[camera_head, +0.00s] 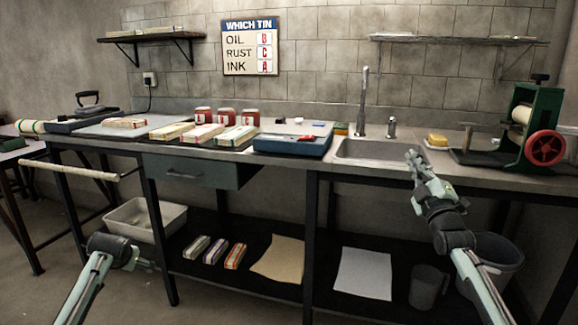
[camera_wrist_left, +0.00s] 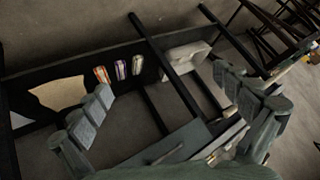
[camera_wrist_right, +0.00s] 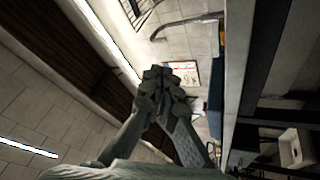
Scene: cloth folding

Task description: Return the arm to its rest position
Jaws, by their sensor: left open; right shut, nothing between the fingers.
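My right gripper (camera_head: 416,165) is raised in front of the sink (camera_head: 372,152), its fingers pointing up. It is shut and empty, and in the right wrist view (camera_wrist_right: 162,82) its fingertips meet. My left arm comes in low at the left of the head view, in front of the bench, with its gripper end (camera_head: 135,257) small and partly hidden. In the left wrist view the left gripper (camera_wrist_left: 165,100) has its fingers wide apart with nothing between them.
The workbench (camera_head: 330,171) carries folded cloths (camera_head: 235,136), red tins (camera_head: 226,117), a blue tray (camera_head: 292,146) and a green press (camera_head: 535,120). A white basin (camera_head: 140,215), paper sheets (camera_head: 363,274) and a bin (camera_head: 497,262) are below. Open floor lies in front at left.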

